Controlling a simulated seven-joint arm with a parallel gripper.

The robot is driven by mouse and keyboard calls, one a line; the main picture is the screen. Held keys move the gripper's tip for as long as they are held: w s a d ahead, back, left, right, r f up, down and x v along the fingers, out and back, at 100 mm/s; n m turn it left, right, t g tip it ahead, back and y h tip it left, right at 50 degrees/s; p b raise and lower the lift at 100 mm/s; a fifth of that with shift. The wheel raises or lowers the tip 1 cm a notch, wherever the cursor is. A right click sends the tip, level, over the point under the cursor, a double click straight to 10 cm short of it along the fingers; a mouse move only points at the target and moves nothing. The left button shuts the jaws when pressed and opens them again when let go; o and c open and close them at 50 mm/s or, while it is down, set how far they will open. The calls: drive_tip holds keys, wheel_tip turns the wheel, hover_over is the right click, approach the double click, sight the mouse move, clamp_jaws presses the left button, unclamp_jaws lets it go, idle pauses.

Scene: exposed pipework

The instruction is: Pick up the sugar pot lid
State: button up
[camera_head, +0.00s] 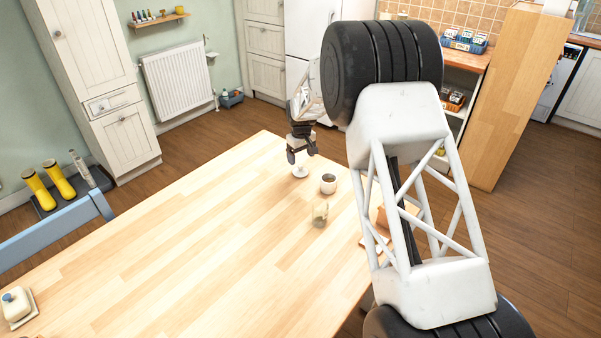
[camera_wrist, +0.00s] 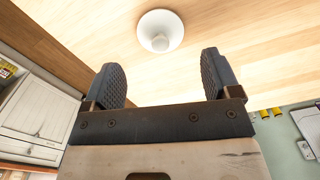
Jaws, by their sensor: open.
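The white round lid (camera_wrist: 160,22) with a small knob lies on the wooden table, beyond my fingertips in the wrist view. In the head view the lid (camera_head: 300,172) sits close to the table's far edge, just below my gripper (camera_head: 301,152). My gripper is open and empty; in the wrist view its two dark ribbed fingers (camera_wrist: 162,78) stand wide apart, with the lid between their lines and apart from them. A small white pot with a dark inside (camera_head: 328,184) stands to the right of the lid.
A clear glass (camera_head: 320,214) stands nearer than the pot. A wooden item (camera_head: 376,240) is partly hidden behind my arm. The table's middle (camera_head: 200,240) is clear; a blue chair (camera_head: 60,228) stands at left.

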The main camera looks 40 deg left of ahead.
sight(301, 167)
drive_tip(key=shift+f, duration=0.35)
drive_tip(key=shift+f, duration=0.1)
drive_tip(key=shift+a+f, duration=0.1)
drive_tip(key=shift+f, duration=2.45)
drive_tip(key=shift+c, duration=0.5)
drive_tip(key=c, duration=0.9)
